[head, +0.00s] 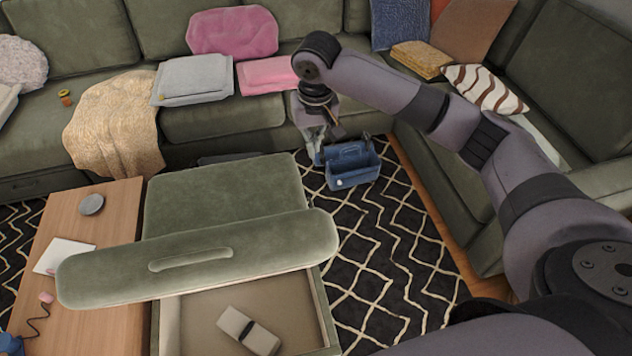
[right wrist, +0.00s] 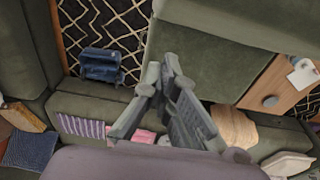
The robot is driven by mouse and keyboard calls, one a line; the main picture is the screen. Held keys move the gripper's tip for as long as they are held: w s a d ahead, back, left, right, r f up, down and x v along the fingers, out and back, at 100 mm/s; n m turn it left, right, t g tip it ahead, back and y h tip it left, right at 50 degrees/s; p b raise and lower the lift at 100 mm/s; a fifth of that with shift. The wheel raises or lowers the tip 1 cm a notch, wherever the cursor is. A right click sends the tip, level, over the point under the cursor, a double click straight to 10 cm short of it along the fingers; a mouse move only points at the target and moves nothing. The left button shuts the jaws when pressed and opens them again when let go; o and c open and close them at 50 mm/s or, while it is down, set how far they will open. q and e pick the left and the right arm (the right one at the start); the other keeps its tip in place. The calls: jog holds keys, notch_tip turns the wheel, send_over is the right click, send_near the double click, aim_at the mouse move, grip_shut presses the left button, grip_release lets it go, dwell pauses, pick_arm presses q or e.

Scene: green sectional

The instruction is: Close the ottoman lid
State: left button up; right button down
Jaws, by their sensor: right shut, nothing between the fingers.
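The green ottoman (head: 225,190) stands left of centre in the head view. Its lid (head: 200,262), a padded green panel with a long raised handle strip, stands open and tilted across the middle. In front of it the beige inside shows, with a grey-and-white item (head: 248,332) lying in it. My right gripper (head: 316,150) is beyond the ottoman's far right corner, pointing down, shut and empty. In the right wrist view its fingertips (right wrist: 162,65) are close together near the green ottoman surface (right wrist: 200,65); contact cannot be told. My left gripper is not in view.
A blue tool caddy (head: 352,165) stands on the black patterned rug (head: 385,260) beside my right gripper. A wooden table (head: 110,215) adjoins the ottoman's left side. The green sectional (head: 225,118) borders the back and right. Rug right of the ottoman is clear.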

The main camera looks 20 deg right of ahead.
jog(key=f+p, duration=0.1)
jog(key=f, duration=0.2)
jog(key=s+f+p, duration=0.1)
jog(key=f, duration=0.3)
jog(key=s+f+p, duration=0.1)
jog(key=f, duration=0.3)
jog(key=shift+s+a+f, duration=0.1)
jog(key=shift+s+a, duration=0.1)
jog(key=shift+a, duration=0.05)
jog(key=shift+f, duration=0.1)
